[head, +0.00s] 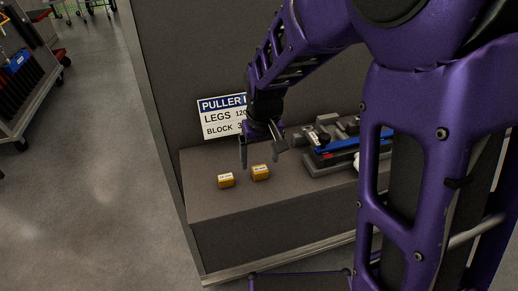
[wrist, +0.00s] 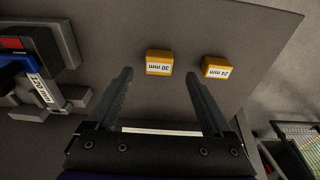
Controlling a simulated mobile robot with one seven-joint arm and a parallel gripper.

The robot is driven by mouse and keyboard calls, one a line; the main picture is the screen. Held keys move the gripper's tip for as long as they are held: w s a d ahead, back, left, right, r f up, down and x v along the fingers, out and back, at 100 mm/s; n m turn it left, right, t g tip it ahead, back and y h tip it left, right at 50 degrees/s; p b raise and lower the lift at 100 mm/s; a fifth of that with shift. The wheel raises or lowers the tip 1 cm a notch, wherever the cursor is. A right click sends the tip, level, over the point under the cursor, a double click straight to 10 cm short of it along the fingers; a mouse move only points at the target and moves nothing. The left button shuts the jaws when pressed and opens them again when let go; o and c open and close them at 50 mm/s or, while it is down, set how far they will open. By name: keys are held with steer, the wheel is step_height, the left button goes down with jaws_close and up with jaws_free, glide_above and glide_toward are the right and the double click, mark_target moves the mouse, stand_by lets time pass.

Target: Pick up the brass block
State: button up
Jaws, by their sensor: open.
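Two small brass-coloured blocks with white labels sit apart on a grey bench. The block labelled 30 mm (wrist: 159,62) is centred ahead of my gripper in the wrist view, and it is the right one in the head view (head: 260,173). The block labelled 24 mm (wrist: 216,67) lies to its right in the wrist view, and on the left in the head view (head: 226,181). My gripper (wrist: 159,74) is open and empty, pointing down. In the head view its fingers (head: 262,157) hang just above and behind the 30 mm block.
A sign (head: 221,115) on the back panel reads PULLER, LEGS 120 and BLOCK 3, partly hidden by my arm. Grey and blue puller parts (head: 326,145) lie right of the blocks; a label there reads 120 mm (wrist: 40,90). The bench front (head: 215,205) is clear.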

mark_target(260, 169)
steer(key=f, duration=0.3)
steer(key=shift+w+f, duration=0.2)
steer(key=shift+w, duration=0.05)
steer(key=shift+c, duration=0.2)
jaws_close()
